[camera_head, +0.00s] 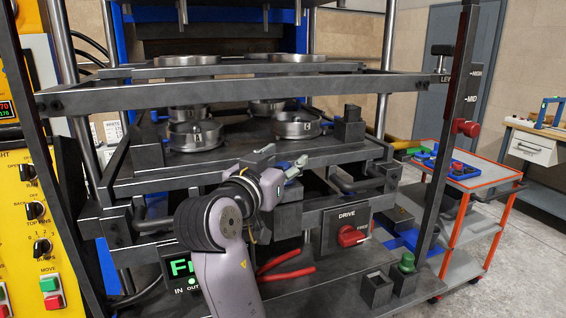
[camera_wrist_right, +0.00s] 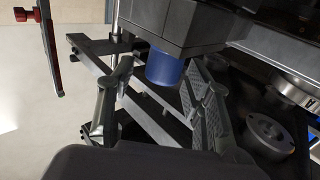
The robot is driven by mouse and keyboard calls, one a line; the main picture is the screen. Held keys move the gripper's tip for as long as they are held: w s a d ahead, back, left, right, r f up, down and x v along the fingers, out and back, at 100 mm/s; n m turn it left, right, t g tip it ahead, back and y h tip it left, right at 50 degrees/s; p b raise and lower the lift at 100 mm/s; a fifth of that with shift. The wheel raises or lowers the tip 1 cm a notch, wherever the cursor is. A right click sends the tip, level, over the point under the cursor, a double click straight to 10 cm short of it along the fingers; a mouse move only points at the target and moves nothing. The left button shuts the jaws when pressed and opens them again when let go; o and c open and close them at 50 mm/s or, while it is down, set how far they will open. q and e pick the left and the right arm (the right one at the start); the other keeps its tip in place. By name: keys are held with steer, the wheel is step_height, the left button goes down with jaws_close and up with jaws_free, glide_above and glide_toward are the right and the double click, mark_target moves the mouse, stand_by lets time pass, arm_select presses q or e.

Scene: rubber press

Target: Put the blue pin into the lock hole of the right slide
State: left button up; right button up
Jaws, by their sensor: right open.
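In the right wrist view a blue cylinder, which looks like the blue pin (camera_wrist_right: 165,68), projects from a dark square block (camera_wrist_right: 185,22). I cannot tell how deep it sits. My right gripper (camera_wrist_right: 155,100) is open, and the blue cylinder appears between its fingers, with no clear contact. In the head view my right gripper (camera_head: 295,168) is in front of the lower platen; a small blue patch beside it may be the pin. A dark block (camera_head: 347,130) stands at the right of the lower level. The lock hole cannot be made out. My left gripper is not in view.
Round moulds (camera_head: 296,124) stand on the lower level behind my gripper. Below are the drive switch (camera_head: 352,236), a green pin (camera_head: 406,262) and an open-topped dark block (camera_head: 377,288). A red-edged cart (camera_head: 470,175) stands at right. Frame bars cross above my gripper.

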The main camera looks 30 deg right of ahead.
step_height(320, 180, up, 10)
steer(key=shift+f, duration=0.15)
steer(key=shift+f, duration=0.1)
stand_by(0.9)
